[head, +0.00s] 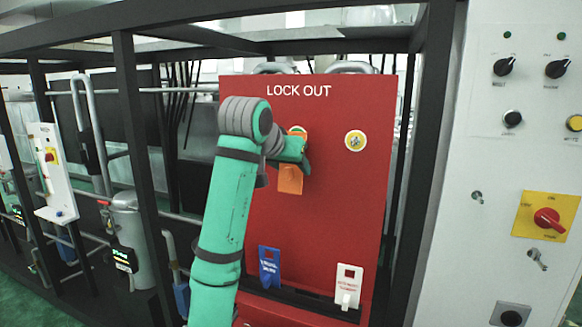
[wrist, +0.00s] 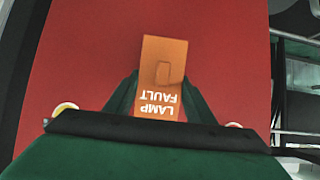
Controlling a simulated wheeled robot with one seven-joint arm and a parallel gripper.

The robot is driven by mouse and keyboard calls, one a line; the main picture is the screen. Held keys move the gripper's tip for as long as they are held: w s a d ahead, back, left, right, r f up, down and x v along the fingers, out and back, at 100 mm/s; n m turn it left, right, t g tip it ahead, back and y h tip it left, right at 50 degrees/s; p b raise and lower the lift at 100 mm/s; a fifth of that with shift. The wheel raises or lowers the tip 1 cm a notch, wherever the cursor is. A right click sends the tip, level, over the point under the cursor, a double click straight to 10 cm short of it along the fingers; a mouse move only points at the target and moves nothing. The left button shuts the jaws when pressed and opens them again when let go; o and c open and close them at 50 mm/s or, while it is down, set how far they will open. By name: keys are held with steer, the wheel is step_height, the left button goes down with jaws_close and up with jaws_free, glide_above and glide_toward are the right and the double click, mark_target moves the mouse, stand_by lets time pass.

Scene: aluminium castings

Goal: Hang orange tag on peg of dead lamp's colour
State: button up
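The orange tag (head: 290,180) hangs from my gripper (head: 297,160) in front of the red LOCK OUT board (head: 330,215). In the wrist view the tag (wrist: 164,62) reads LAMP FAULT upside down, between the dark green fingers of my gripper (wrist: 160,98), which are shut on it. In the wrist view, two round pegs show only in part above the gripper's dark edge.
A blue tag (head: 269,267) and a white tag (head: 347,287) stand at the board's black lower ledge. The right panel (head: 470,200) has small green lamps (head: 507,34), black knobs, a yellow button (head: 574,122) and a red switch (head: 547,220). Black frame posts flank the board.

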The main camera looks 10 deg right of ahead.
steer(key=o, duration=0.5)
